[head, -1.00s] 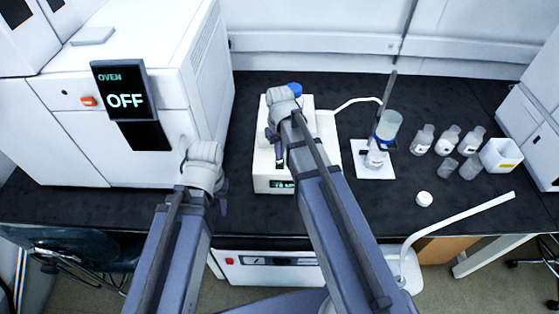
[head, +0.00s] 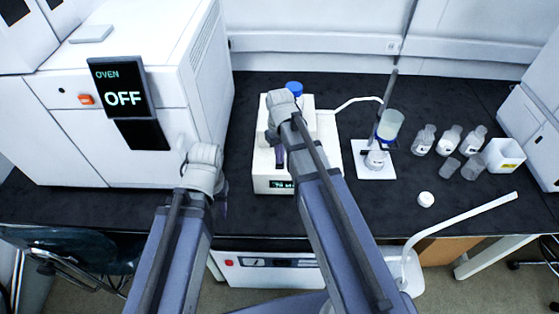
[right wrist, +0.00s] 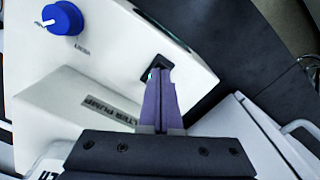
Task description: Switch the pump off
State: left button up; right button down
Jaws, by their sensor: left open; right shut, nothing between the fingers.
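The pump (head: 322,125) is a white box on the bench, with a blue knob (head: 294,88) on top and a small lit display (head: 284,184) on its front, partly legible. In the right wrist view the pump (right wrist: 110,75) shows a blue knob (right wrist: 62,18) and a black switch (right wrist: 158,68) with a green glint. My right gripper (right wrist: 160,78) is shut and empty. Its fingertips are at the switch and partly hide it; contact cannot be told. In the head view my right gripper (head: 280,160) is over the pump. My left gripper (head: 223,203) is open, left of the pump.
A large oven (head: 150,60) reading OFF stands at the left. A tube runs from the pump to a flask (head: 376,160) on a stand. A cap (head: 425,199) lies on the bench.

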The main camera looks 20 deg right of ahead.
pick_arm(q)
jog(key=shift+f, duration=0.25)
pick_arm(e)
jog(key=shift+f, duration=0.3)
jog(key=shift+r, duration=0.1)
notch_tip(320, 180, up, 7)
jog(key=p, duration=0.6)
jog(key=shift+p, duration=0.4)
pick_arm(q)
notch_tip(320, 180, up, 7)
pick_arm(e)
jog(key=shift+s+a, duration=0.1)
jog(key=s+a+n+h, duration=0.1)
jog(key=s+a, duration=0.9)
jog(key=s, duration=0.4)
jog(key=shift+a, duration=0.15)
pick_arm(q)
jog(key=shift+o, duration=0.2)
dwell(0.3)
